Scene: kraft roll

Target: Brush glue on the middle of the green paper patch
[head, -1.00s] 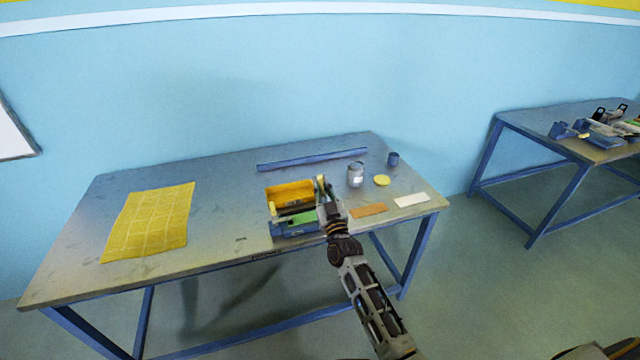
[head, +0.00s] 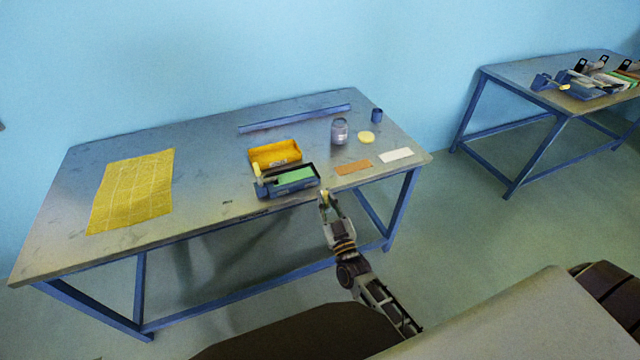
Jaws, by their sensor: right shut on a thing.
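The green paper patch (head: 296,176) lies in a dark blue tray-like holder (head: 290,191) near the table's front edge. Its surface looks plain green; I cannot make out any glue on it. My right gripper (head: 326,199) is at the front edge of the table, to the right of and nearer than the patch, apart from it. It is shut on a small pale thing that seems to be the brush, mostly hidden by the fingers. A grey jar (head: 340,132) stands upright at the back right. My left gripper is out of view.
A yellow open box (head: 274,155) sits behind the holder. A yellow disc (head: 366,138), a blue cup (head: 376,115), a brown strip (head: 354,167) and a white card (head: 396,155) lie at right. A yellow gridded sheet (head: 132,190) covers the left; the table between is clear.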

